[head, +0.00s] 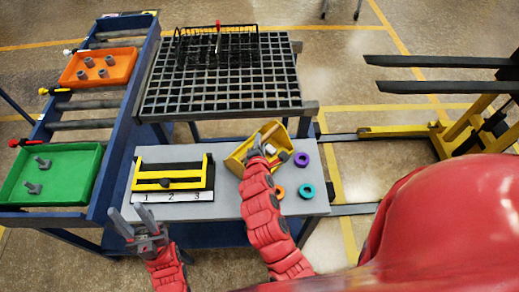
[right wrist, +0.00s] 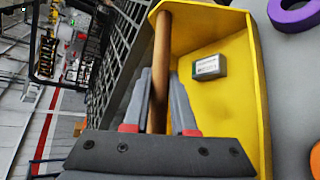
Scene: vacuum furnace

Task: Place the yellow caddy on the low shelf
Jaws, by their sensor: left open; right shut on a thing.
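The yellow caddy (head: 236,162) is over the right part of a grey surface (head: 225,205) in the head view, turned at an angle. I cannot tell whether it touches that surface. My right gripper (head: 259,146) is shut on its wooden handle. In the right wrist view the fingers (right wrist: 158,105) straddle the handle (right wrist: 162,45), and a small grey labelled block (right wrist: 209,67) lies inside the yellow caddy (right wrist: 258,90). My left gripper (head: 133,218) is open and empty near the grey surface's front left corner. I cannot tell which surface is the low shelf.
A black and yellow fixture (head: 171,177) stands on the grey surface's left. Purple (head: 301,159) and orange (head: 280,192) rings lie right of the caddy. A black grid table (head: 220,85) is behind. A blue rack holds orange (head: 122,63) and green (head: 80,165) trays.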

